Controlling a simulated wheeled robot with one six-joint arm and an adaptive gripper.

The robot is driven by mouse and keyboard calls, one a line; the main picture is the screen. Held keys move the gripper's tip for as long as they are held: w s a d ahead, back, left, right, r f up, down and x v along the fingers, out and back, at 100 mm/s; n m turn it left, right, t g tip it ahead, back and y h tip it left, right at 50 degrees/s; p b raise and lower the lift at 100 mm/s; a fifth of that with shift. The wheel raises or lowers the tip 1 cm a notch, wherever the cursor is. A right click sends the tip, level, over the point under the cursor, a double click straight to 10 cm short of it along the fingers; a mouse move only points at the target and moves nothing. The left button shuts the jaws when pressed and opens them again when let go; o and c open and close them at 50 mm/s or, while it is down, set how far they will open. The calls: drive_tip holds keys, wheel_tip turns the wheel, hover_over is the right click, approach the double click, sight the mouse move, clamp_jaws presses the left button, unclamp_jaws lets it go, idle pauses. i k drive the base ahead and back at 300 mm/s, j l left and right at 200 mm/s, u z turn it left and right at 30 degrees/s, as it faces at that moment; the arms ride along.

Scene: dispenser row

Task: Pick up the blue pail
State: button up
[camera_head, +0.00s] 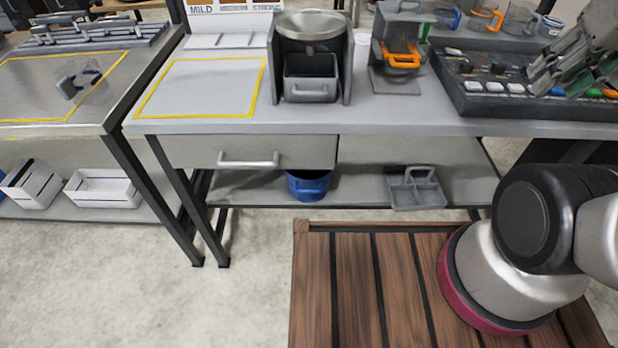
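The blue pail (309,187) stands on the lower shelf (262,189) of the middle workbench, below the drawer front. Its upper part is partly hidden by the drawer's bottom edge, and its lower front shows. Part of my arm shows at the right edge, over the slatted wooden platform.
A grey divided caddy (415,188) stands right of the pail on the same shelf. A drawer with a pale handle (248,161) hangs above. Table legs (203,220) stand at left. A wooden platform (350,285) lies in front. Concrete floor (110,285) is clear at left.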

sight(305, 185)
drive_tip(key=j+z, duration=0.1)
drive_tip(key=j, duration=0.35)
drive_tip(key=k+j+z, duration=0.15)
drive_tip(key=j, duration=0.25)
drive_tip(key=j+z, duration=0.1)
drive_tip(key=j, duration=0.35)
drive_tip(key=k+j+z, duration=0.1)
drive_tip(key=j, duration=0.35)
drive_tip(key=k+j+z, duration=0.15)
drive_tip(key=j, duration=0.25)
